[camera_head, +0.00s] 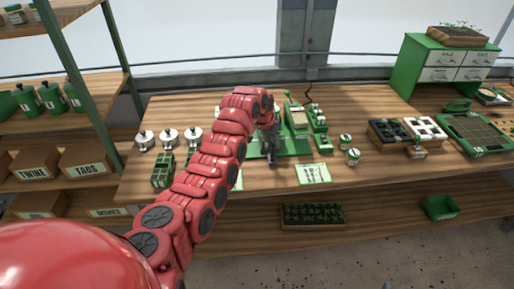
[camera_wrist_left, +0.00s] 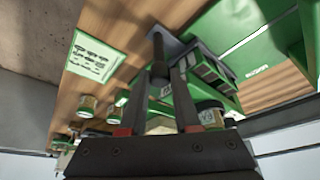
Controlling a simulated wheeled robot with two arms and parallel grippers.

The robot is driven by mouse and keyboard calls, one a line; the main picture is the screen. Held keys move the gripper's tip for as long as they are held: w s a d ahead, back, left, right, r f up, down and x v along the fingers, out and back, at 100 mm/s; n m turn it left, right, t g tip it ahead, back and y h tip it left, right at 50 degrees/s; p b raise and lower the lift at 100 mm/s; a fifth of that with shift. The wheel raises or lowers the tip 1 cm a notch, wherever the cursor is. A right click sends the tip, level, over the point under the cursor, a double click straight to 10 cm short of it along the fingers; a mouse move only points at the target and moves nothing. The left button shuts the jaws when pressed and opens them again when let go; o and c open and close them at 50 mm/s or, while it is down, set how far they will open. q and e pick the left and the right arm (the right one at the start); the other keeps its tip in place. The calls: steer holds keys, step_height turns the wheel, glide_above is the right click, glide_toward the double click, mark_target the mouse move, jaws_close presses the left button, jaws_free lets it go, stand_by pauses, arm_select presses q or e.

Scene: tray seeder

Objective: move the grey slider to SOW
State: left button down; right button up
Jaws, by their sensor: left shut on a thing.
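The green tray seeder (camera_head: 296,147) stands on the bench in the head view, partly hidden behind my left arm. My left gripper (camera_head: 267,146) is at its left part, pointing down. In the left wrist view the gripper (camera_wrist_left: 162,78) has its two dark fingers closed on a dark upright handle, which I take for the grey slider (camera_wrist_left: 158,48). Green machine parts and a printed label lie to the right of the fingers there. The label is too blurred to read, so the slider's position against SOW cannot be told. My right gripper is not in view.
A white-and-green card (camera_head: 313,174) lies in front of the seeder. Small jars (camera_head: 353,156) stand to its right, near black and white trays and a green soil tray (camera_head: 476,153). Lidded pots (camera_head: 168,136) and a green rack (camera_head: 163,170) stand left of my arm.

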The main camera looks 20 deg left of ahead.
arm_select(q)
steer(key=shift+w+d, duration=0.5)
steer(key=shift+d, duration=0.4)
steer(key=c, duration=0.6)
jaws_free()
steer(key=shift+b, duration=0.3)
steer(key=b+v, duration=0.3)
steer(key=v, duration=1.4)
steer(key=shift+r+b, duration=0.2)
steer(key=shift+b, duration=0.1)
